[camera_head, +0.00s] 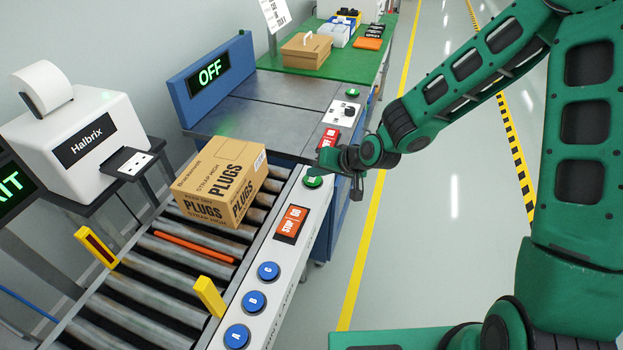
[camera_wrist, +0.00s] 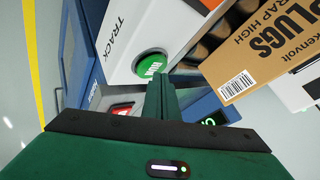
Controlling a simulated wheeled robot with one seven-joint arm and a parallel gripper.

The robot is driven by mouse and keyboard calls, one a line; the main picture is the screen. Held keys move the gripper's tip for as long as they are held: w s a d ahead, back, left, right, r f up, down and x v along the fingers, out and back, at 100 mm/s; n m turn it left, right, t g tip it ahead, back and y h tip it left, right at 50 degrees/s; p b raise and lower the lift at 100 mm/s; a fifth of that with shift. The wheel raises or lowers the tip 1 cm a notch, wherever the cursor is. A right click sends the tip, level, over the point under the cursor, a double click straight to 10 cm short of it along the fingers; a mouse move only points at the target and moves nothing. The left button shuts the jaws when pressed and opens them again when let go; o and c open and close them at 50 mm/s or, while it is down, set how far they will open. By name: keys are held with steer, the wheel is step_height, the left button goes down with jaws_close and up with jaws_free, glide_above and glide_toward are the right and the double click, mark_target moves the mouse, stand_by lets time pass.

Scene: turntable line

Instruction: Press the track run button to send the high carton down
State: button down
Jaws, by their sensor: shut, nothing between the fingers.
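The brown carton (camera_head: 216,184), marked PLUGS and STRAP HIGH, sits on the track's rollers; its barcoded side also shows in the wrist view (camera_wrist: 262,62). The green track run button (camera_head: 312,182) is on the white side rail beside the carton. In the wrist view the green button (camera_wrist: 150,65) sits by the word TRACK. My gripper (camera_head: 318,171) is shut and empty, its fingertips right at the button. In the wrist view the closed fingertips (camera_wrist: 160,78) overlap the button's near edge; I cannot tell whether they touch it.
A red STOP switch (camera_head: 291,222) and blue buttons (camera_head: 268,271) line the rail. Yellow posts (camera_head: 209,296) flank the rollers. A blue-framed display (camera_head: 209,72) reads OFF. A Halbrix printer (camera_head: 82,143) stands left. Another carton (camera_head: 306,50) sits on the green far table.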

mark_target(315, 181)
steer(key=shift+f, duration=0.45)
stand_by(0.6)
steer(key=shift+r, duration=0.9)
steer(key=shift+r, duration=2.5)
